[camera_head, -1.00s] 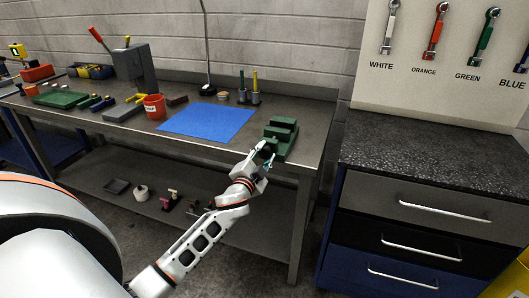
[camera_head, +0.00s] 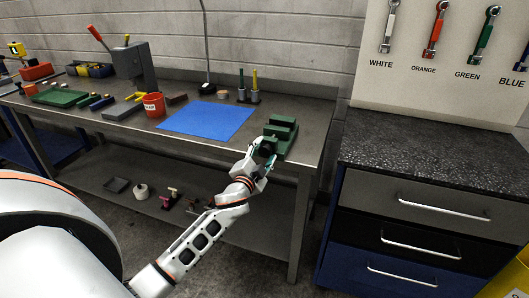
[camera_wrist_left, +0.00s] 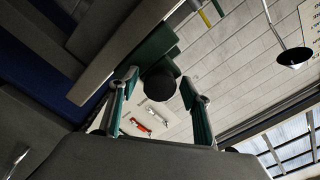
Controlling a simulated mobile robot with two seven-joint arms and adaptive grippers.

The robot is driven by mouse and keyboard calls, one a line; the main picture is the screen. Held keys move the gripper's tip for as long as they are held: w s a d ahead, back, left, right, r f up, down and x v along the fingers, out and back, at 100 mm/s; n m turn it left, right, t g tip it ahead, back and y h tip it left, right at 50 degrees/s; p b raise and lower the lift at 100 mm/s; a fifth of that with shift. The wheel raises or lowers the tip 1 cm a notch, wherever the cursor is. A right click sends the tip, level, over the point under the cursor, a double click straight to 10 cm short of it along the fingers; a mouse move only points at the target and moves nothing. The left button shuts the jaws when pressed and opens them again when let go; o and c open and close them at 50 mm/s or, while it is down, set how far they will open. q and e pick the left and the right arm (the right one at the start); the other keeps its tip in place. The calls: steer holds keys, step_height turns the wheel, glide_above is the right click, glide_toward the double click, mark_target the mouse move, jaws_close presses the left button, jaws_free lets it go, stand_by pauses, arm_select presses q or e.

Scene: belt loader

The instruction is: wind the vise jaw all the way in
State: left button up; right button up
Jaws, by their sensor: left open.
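The green vise (camera_head: 282,136) sits at the right front corner of the workbench. My left gripper (camera_head: 262,161) is at the vise's front end, just past the bench's front edge. In the left wrist view, the left gripper's two fingers (camera_wrist_left: 160,80) are spread apart. A dark round knob (camera_wrist_left: 160,86) on the end of the green vise (camera_wrist_left: 156,48) shows between them. I cannot tell whether either finger touches the knob. The vise's jaw gap is hard to make out. My right gripper is in neither view.
A blue mat (camera_head: 206,121) lies left of the vise on the workbench (camera_head: 235,152). A red cup (camera_head: 153,105) and holders with a green and a yellow tool (camera_head: 248,93) stand farther off. A drawer cabinet (camera_head: 430,165) stands to the right, past a narrow gap.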

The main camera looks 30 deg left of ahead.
arm_select(q)
steer(key=v, duration=1.2)
steer(key=s+d+f+n+g+h, duration=0.1)
steer(key=s+d+f+g+h, duration=0.2)
steer(key=s+d+f, duration=0.7)
steer(key=s+d+f+n+g+h, duration=0.2)
steer(key=s+d+f, duration=0.8)
steer(key=f, duration=0.6)
steer(key=shift+s+f+n+g+h, duration=0.35)
steer(key=shift+s+g+h, duration=0.5)
steer(key=shift+h, duration=0.25)
